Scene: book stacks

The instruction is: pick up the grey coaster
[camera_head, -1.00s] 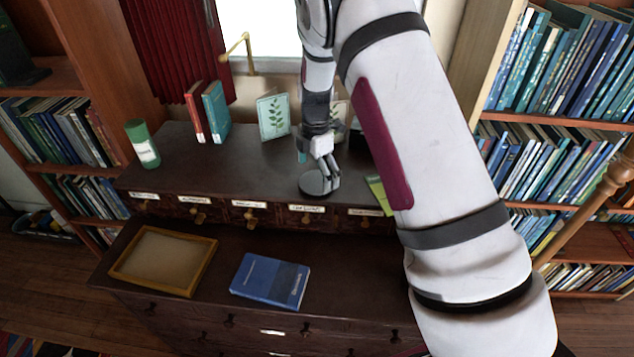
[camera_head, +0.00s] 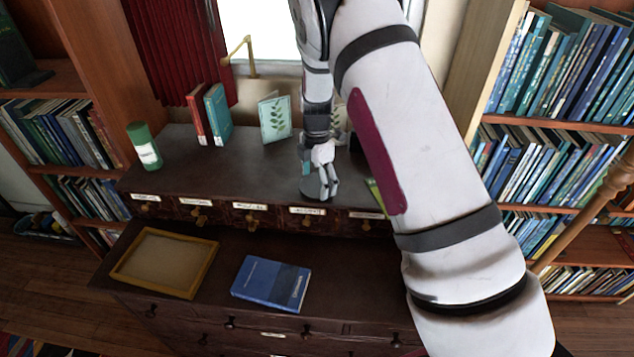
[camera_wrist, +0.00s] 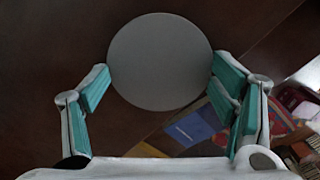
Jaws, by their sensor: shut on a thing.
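The grey coaster (camera_wrist: 160,62) is a flat round disc seen face-on in the wrist view, between the two teal-padded fingers of my gripper (camera_wrist: 161,75). The fingers touch its left and right edges. In the head view my gripper (camera_head: 325,186) is over the front part of the upper top of the dark wooden cabinet. The coaster (camera_head: 311,188) shows there as a dark, partly hidden shape at the fingers. I cannot tell how far it is off the surface.
A wooden tray (camera_head: 131,277) and a blue book (camera_head: 271,283) lie on the lower ledge. A green-capped bottle (camera_head: 145,146), red and teal books (camera_head: 217,114) and a leaf-print card (camera_head: 275,118) stand on the upper top. A green item (camera_head: 374,190) lies right of my gripper.

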